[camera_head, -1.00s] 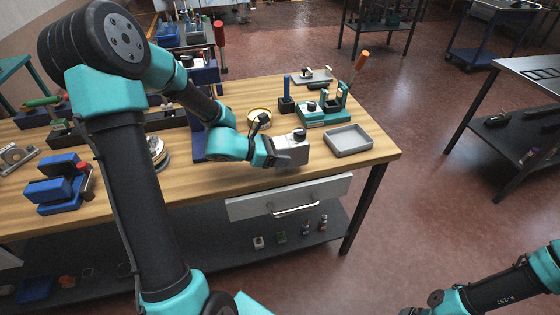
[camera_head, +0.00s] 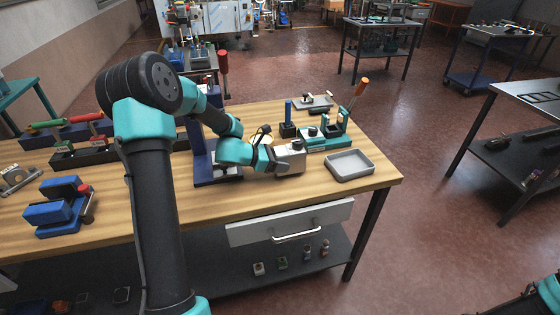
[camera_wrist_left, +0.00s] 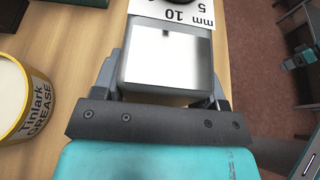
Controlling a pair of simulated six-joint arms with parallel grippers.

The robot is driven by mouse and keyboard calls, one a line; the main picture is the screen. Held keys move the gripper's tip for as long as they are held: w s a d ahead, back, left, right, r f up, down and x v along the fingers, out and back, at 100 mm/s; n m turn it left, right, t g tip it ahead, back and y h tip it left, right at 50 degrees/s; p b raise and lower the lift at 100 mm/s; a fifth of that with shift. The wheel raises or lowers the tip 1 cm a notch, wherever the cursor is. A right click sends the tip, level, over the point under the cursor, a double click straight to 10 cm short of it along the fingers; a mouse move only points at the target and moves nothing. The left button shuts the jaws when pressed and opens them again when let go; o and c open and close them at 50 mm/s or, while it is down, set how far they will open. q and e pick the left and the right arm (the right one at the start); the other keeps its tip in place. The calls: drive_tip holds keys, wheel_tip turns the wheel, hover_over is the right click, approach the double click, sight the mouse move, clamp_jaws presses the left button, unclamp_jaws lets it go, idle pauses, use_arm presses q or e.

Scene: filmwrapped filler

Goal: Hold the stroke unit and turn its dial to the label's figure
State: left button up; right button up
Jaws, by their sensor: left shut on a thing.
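The stroke unit (camera_head: 291,160) is a small grey metal block with a black dial (camera_head: 296,146) on top. My left gripper (camera_head: 277,158) is shut on it, near the front of the wooden bench. In the left wrist view the unit's bare, shiny face (camera_wrist_left: 168,62) sits between the two grey fingers. A white scale plate (camera_wrist_left: 182,12) on it reads 5, 10 and mm, upside down, and the dial's dark edge shows at the top. The dial setting cannot be read. My right gripper is out of view; only part of its arm shows at bottom right.
A grease tin (camera_wrist_left: 18,100) stands left of my left gripper. A dark blue stand (camera_head: 203,160) is to the left. A white drawer front (camera_head: 290,222) is below.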

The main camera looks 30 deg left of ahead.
use_arm(q)
drive_tip(key=shift+f, duration=0.1)
drive_tip(key=shift+f, duration=0.5)
drive_tip(key=shift+f, duration=0.3)
idle(0.7)
drive_tip(key=o, duration=1.2)
drive_tip(key=shift+c, duration=0.2)
drive_tip(key=shift+c, duration=0.4)
drive_tip(key=c, duration=1)
